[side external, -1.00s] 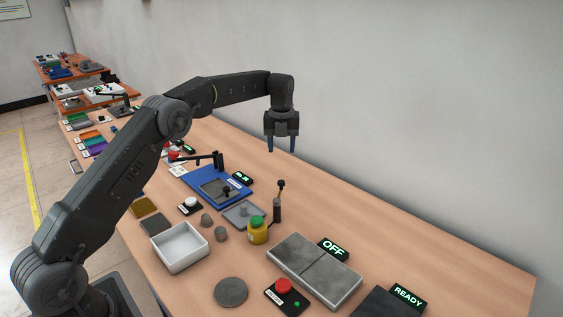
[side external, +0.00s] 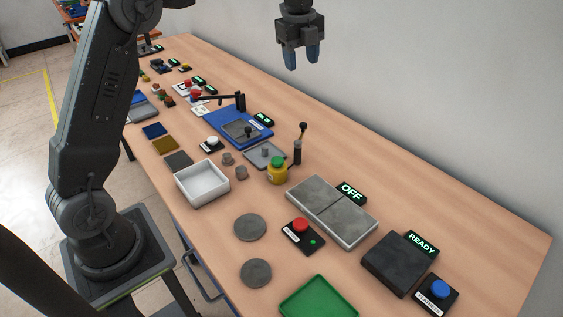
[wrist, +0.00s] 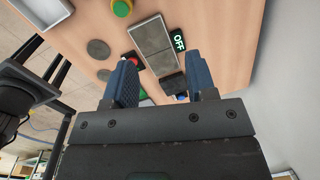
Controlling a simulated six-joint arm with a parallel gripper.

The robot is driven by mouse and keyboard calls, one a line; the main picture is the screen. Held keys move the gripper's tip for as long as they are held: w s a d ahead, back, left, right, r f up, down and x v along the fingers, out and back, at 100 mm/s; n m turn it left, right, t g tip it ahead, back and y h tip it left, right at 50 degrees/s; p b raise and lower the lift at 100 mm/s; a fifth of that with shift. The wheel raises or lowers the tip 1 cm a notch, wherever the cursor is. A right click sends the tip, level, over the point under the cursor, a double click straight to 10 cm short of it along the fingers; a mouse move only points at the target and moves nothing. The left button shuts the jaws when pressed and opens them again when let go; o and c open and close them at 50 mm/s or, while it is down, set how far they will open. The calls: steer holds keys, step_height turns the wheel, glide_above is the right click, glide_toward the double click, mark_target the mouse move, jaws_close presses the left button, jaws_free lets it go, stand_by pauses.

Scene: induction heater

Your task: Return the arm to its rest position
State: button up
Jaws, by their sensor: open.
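My gripper (side external: 302,60) hangs in the air above the back of the bench, high over the table and touching nothing. Its two blue fingers point down in the side view and are apart with nothing between them. In the wrist view my gripper (wrist: 163,85) shows both fingers spread, with the bench beyond them. The induction heater, a grey two-part plate (side external: 332,210) with an OFF display (side external: 350,193), lies on the bench below and to the right; the plate (wrist: 153,46) also shows in the wrist view.
A yellow pot with a green top (side external: 277,170), a white tray (side external: 202,196), a red button box (side external: 302,235), a dark block (side external: 399,263) by a READY sign (side external: 422,243), a blue button box (side external: 437,294) and a green tray (side external: 319,308) stand on the bench. Air around my gripper is clear.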

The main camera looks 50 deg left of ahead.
steer(key=s+d+r+n+t, duration=0.1)
steer(key=s+d+r+n, duration=0.15)
steer(key=s, duration=0.25)
steer(key=s+d+r+n, duration=0.2)
steer(key=s+n, duration=0.2)
steer(key=s, duration=0.1)
steer(key=s+d+f+n+t, duration=0.1)
steer(key=s+d+f+n, duration=0.1)
steer(key=s+n, duration=0.5)
steer(key=s+d+f+n+t, duration=0.2)
steer(key=s+f+n, duration=0.3)
steer(key=s, duration=1)
steer(key=shift+d+n, duration=0.35)
steer(key=shift+n, duration=0.5)
